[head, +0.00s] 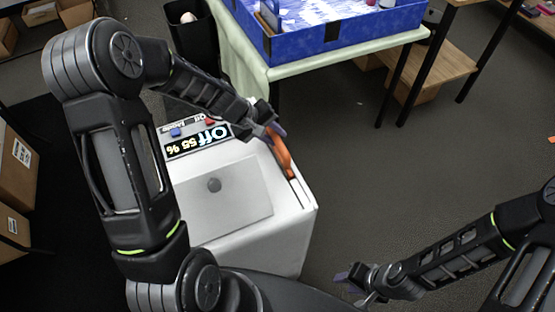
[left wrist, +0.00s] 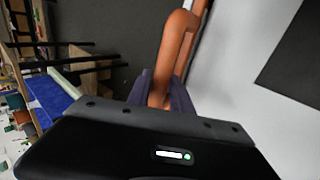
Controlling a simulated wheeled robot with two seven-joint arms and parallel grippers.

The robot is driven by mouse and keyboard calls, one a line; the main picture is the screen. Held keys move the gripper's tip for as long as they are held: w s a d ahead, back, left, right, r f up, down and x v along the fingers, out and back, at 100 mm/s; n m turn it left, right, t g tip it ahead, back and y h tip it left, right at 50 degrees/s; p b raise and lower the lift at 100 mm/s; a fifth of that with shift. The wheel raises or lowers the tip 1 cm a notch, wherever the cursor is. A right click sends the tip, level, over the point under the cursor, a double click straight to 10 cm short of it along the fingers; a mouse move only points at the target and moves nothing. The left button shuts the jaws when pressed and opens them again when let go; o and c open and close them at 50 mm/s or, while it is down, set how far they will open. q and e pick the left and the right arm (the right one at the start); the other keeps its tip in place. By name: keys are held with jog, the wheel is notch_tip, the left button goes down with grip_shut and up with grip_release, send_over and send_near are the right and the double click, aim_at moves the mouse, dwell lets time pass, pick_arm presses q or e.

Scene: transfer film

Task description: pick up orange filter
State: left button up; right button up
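The orange filter (head: 281,154) is a narrow curved piece at the right edge of the white machine (head: 309,215), beside a slot in its top. My left gripper (head: 275,131) is at the filter's far end. In the left wrist view, the two purple-grey fingers (left wrist: 161,96) press close on both sides of the orange filter (left wrist: 176,40), with no clear gap. The filter's lower end is hidden behind the gripper body in that view. My right gripper (head: 354,288) is low at the right, away from the machine, with its fingers apart and nothing between them.
The machine's top has a grey panel (head: 225,198) and a display (head: 198,142) reading "Off 55 %". A table with a blue bin (head: 345,38) stands behind. A black bin (head: 192,45) is at the back left. Open floor lies right of the machine.

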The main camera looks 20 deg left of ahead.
pick_arm(q)
grip_shut()
dwell(1.0)
